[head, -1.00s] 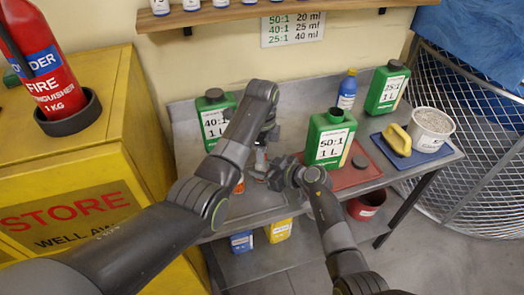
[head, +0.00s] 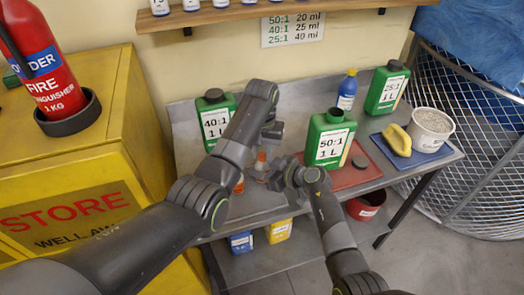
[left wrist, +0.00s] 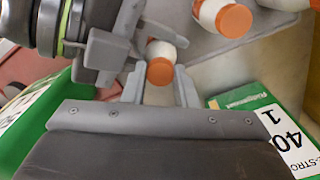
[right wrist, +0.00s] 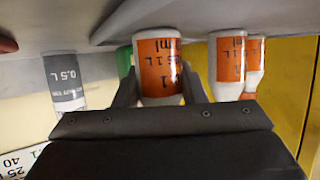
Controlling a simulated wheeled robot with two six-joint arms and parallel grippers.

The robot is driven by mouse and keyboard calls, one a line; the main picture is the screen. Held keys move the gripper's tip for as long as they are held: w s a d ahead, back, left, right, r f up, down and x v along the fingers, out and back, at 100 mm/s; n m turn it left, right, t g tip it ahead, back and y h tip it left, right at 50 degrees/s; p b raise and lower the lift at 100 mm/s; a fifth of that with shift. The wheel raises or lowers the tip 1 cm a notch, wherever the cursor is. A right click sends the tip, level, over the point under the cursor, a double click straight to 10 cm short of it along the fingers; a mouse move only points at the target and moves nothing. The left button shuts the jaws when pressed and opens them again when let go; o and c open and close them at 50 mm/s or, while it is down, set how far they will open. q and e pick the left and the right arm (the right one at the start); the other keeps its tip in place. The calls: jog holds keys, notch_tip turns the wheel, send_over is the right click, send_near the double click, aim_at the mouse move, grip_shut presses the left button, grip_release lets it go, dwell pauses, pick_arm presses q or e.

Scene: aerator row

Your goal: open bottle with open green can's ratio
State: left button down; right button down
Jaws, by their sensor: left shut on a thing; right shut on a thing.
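The green 50:1 can (head: 329,140) stands uncapped on the red mat (head: 352,178), with a dark cap (head: 360,162) beside it. The green 40:1 can (head: 214,120) and 25:1 can (head: 388,88) have dark caps on. A small white bottle with an orange label (right wrist: 159,68) is between my right gripper's fingers (right wrist: 158,92); its ratio is not fully readable. My left gripper (left wrist: 160,88) is shut around an orange cap (left wrist: 160,71) on a white bottle (left wrist: 165,49). In the head view both hands meet at one small bottle (head: 261,160), partly hidden by them.
Other orange-labelled bottles (right wrist: 229,62) and a grey-labelled 0.5 L bottle (right wrist: 64,82) stand close by. A blue bottle (head: 347,90), a yellow object (head: 397,140) and a white tub (head: 430,127) are at the right. A wall sign (head: 292,29) lists ratios and millilitres.

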pick_arm(q)
jog(key=n, duration=0.6)
jog(key=shift+w, duration=0.1)
jog(key=n, duration=0.6)
jog(key=shift+r, duration=0.1)
jog(key=n, duration=0.6)
pick_arm(e)
jog(key=shift+s, duration=0.1)
pick_arm(q)
jog(key=n, duration=0.6)
jog(key=shift+r, duration=0.2)
jog(key=shift+r, duration=0.9)
jog(key=shift+r, duration=0.1)
